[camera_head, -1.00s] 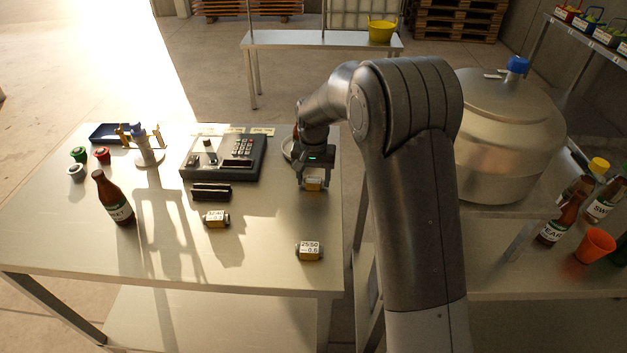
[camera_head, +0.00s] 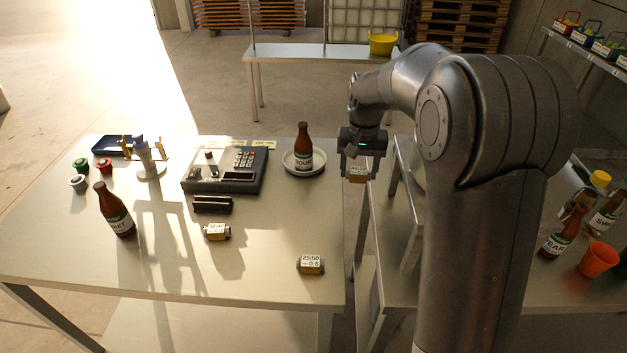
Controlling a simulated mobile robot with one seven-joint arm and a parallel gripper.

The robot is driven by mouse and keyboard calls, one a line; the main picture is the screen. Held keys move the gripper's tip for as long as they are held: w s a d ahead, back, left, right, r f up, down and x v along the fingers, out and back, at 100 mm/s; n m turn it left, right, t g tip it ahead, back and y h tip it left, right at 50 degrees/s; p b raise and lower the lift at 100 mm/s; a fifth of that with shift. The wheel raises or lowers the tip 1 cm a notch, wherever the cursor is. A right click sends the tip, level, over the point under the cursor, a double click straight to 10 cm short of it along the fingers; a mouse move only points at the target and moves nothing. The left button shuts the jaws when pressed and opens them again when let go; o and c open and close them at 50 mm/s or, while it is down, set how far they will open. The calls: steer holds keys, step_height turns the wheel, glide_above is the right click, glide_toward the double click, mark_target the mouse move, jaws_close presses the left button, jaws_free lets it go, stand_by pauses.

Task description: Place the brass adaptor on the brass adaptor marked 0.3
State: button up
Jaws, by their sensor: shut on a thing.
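My gripper (camera_head: 359,170) is shut on a small brass adaptor (camera_head: 357,175) with a pale label. It holds it in the air off the right edge of the metal table; the label is too small to read. A second brass adaptor (camera_head: 216,232) lies near the table's middle; its label starts with 32, and the lower line is unclear. A third brass adaptor (camera_head: 311,265) near the front right corner has a label that seems to read 25:50 and 0.6. I cannot make out a 0.3 mark on any of them.
The metal table (camera_head: 265,282) has free room at its front. A brown SOUR bottle (camera_head: 303,146) stands on a white dish. A keypad device (camera_head: 225,171), a black block (camera_head: 212,204) and another bottle (camera_head: 115,211) are further left. My arm hides much of the right side.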

steer(key=shift+d+r, duration=0.1)
steer(key=shift+d, duration=0.1)
steer(key=s+a+r, duration=0.2)
steer(key=s+a, duration=0.1)
steer(key=a, duration=1)
steer(key=n, duration=0.1)
glide_above(216, 228)
steer(key=f, duration=0.5)
steer(key=shift+d+f, duration=0.2)
steer(key=shift+d, duration=0.1)
steer(key=shift+a+f, duration=0.3)
steer(key=shift+a, duration=0.05)
steer(key=shift+f, duration=1.85)
steer(key=o, duration=1)
steer(key=shift+f, duration=0.15)
steer(key=shift+o, duration=0.2)
